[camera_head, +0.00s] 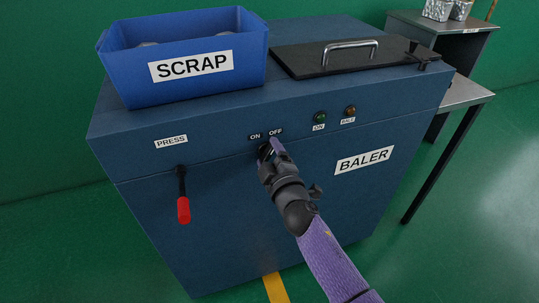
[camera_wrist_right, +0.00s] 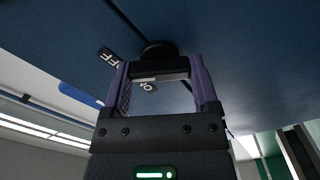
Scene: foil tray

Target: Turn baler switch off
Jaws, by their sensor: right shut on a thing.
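The blue baler (camera_head: 225,235) stands in front of me with a rotary switch under its ON and OFF labels. In the head view, my right gripper (camera_head: 269,149) is at the switch and mostly hides it. In the right wrist view, the dark round switch (camera_wrist_right: 158,48) shows just beyond the fingers, beside the OFF label (camera_wrist_right: 109,57). My right gripper (camera_wrist_right: 159,78) is shut on the switch's dark handle, one purple finger on each side. The switch's exact angle is hard to tell. My left gripper is not in view.
A red-handled PRESS lever (camera_head: 183,208) hangs down at the left. A blue SCRAP bin (camera_head: 125,82) and a black lid (camera_head: 310,61) are on top. A metal table (camera_head: 465,93) stands at the right.

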